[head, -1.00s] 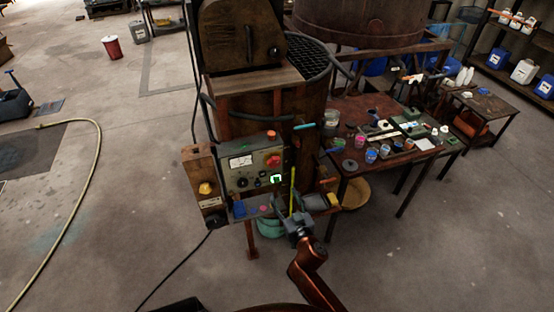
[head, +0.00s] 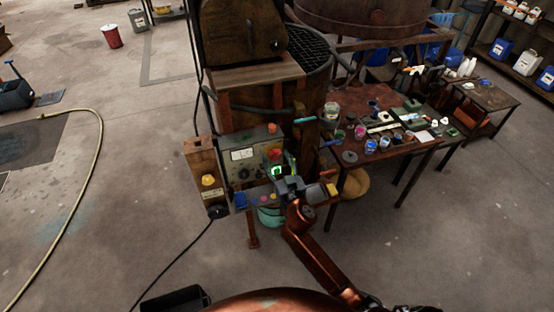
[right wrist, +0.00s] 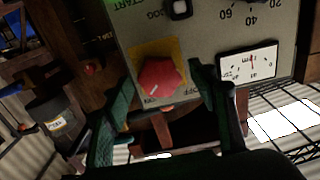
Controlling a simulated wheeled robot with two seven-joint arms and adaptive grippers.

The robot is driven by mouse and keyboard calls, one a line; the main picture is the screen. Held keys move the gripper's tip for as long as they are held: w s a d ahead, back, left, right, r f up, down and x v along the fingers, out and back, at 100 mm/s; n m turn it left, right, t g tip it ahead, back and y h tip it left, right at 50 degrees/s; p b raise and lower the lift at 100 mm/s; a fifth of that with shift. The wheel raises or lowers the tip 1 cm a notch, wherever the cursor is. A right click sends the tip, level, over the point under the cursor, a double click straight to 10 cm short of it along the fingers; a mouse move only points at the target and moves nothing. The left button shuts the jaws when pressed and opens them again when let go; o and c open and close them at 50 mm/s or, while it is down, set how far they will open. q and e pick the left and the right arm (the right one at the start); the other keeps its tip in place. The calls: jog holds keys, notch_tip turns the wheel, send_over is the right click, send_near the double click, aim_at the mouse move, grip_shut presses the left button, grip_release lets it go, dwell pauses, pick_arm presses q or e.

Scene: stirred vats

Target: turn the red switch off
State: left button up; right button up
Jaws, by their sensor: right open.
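The red switch (right wrist: 160,78) is a faceted red knob on a yellow plate in the right wrist view. A small pale mark on it points toward the "ON" lettering; "OFF" lettering shows to the right, beside a finger. In the head view the switch (head: 274,154) is on the grey control panel (head: 241,172). My right gripper (head: 284,180) is just below and in front of it. In the right wrist view my right gripper (right wrist: 162,92) is open, one green finger on each side of the knob, with nothing held. Contact cannot be told. My left gripper is not in view.
A yellow knob (head: 208,181) is on a box to the left. A cluttered table (head: 350,190) stands to the right. The floor at left is mostly clear.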

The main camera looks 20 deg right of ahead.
jog(key=c, duration=1.2)
jog(key=shift+o, duration=0.2)
jog(key=shift+n, duration=0.3)
jog(key=n, duration=0.4)
jog(key=shift+p, duration=0.3)
jog(key=n, duration=0.5)
jog(key=shift+p, duration=0.35)
jog(key=n, duration=0.4)
jog(key=shift+p, duration=0.4)
jog(key=shift+n+p, duration=0.35)
jog(key=shift+n, duration=1.75)
jog(key=shift+f, duration=0.1)
